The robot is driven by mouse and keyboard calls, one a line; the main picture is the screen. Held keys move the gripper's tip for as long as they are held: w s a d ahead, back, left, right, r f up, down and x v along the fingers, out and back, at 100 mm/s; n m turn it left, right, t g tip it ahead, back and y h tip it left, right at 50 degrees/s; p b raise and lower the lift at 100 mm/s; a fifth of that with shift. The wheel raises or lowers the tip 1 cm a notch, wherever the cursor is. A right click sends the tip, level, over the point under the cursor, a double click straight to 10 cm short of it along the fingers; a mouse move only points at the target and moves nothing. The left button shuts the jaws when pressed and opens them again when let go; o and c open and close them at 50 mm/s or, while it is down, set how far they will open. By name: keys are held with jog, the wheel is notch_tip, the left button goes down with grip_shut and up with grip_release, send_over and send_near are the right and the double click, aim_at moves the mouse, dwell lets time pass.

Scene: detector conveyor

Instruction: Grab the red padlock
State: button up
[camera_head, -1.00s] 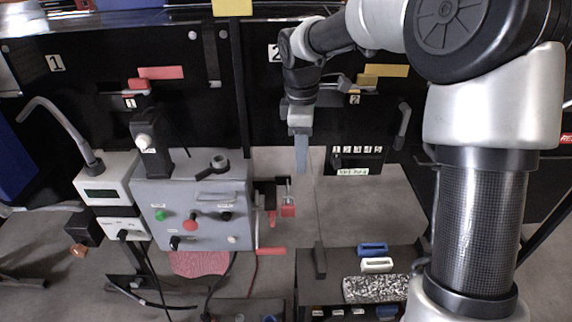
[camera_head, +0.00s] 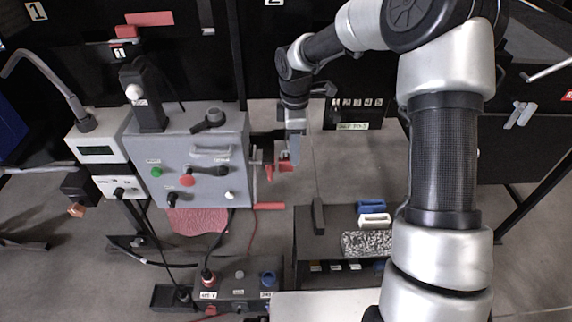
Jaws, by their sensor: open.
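The red padlock (camera_head: 286,168) is at the right side of the grey control box, by a dark bracket. It is small in the picture, and my gripper partly covers it. My gripper (camera_head: 295,158) points down with its grey fingers over or right beside the padlock. The jaws are open. I cannot tell whether the fingers touch the padlock.
The grey control box (camera_head: 190,165) with knobs and buttons stands left of my gripper. A red handle (camera_head: 269,206) sticks out below the padlock. A dark bench (camera_head: 330,218) with blue and white blocks is at lower right. A black panel stands behind.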

aim_at(286, 160)
jog(key=f, duration=0.5)
jog(key=shift+w+a+f+b, duration=0.15)
jog(key=shift+w+f+b, duration=0.05)
jog(key=shift+b, duration=0.2)
jog(key=shift+r, duration=0.1)
grip_shut()
